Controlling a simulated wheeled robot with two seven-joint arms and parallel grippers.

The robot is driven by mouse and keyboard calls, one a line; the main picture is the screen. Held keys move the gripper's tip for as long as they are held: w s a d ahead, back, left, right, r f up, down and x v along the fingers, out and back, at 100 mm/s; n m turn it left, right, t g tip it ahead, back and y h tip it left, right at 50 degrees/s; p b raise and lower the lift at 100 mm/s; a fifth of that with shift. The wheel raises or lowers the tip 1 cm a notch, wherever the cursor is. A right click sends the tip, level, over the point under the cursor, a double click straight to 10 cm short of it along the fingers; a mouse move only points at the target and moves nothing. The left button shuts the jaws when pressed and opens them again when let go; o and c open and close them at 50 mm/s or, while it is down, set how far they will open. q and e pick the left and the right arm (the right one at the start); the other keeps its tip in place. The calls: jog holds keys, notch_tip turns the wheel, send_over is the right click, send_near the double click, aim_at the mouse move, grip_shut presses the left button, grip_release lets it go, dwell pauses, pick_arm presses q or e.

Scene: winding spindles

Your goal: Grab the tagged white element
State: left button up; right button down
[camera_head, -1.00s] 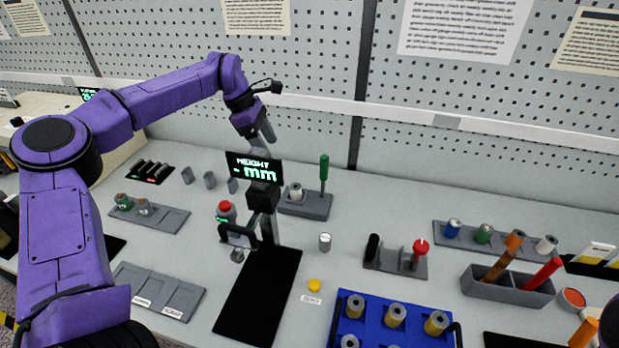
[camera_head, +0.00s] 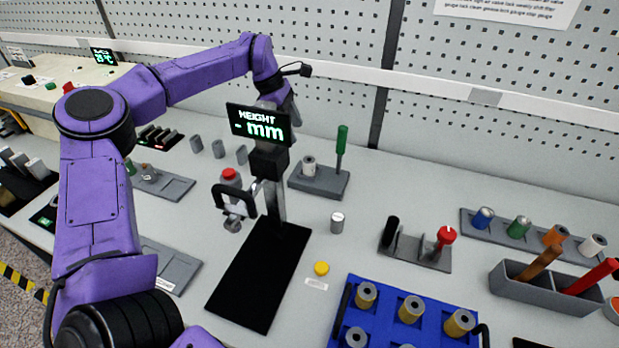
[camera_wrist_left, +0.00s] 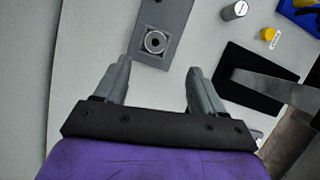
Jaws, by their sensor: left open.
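A pale cylindrical element with a round bore (camera_head: 309,166) stands in a grey holder (camera_head: 325,184). The left wrist view shows it from above as a ringed end (camera_wrist_left: 155,42), just beyond the fingertips. A small whitish cylinder (camera_head: 337,223) stands alone on the table; its top bears marks in the left wrist view (camera_wrist_left: 234,11). A white spool (camera_head: 592,246) stands in the rack at the far right. I cannot tell which is tagged. My left gripper (camera_wrist_left: 158,67) is open and empty; in the head view the height display partly hides it. My right gripper is out of view.
The height gauge display (camera_head: 259,124) stands in front of my left gripper, over a black plate (camera_head: 258,278). A green-handled tool (camera_head: 341,148) rises from the grey holder. A blue tray (camera_head: 385,319) lies nearer; a red-knobbed stand (camera_head: 445,238) is to the right.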

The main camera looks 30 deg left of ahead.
aim_at(308, 159)
pick_arm(q)
jog(key=p+x, duration=0.1)
jog(key=x, duration=0.2)
jog(key=p+x, duration=0.1)
jog(key=x, duration=0.3)
jog(key=p+x, duration=0.1)
jog(key=x, duration=0.3)
jog(key=shift+w+a+f, duration=0.15)
jog(key=shift+w+f, duration=0.05)
jog(key=shift+w, duration=0.1)
jog(key=shift+f, duration=0.4)
jog(key=c, duration=1.2)
jog(key=shift+c, duration=0.2)
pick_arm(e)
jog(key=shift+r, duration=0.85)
pick_arm(q)
jog(key=shift+r, duration=0.1)
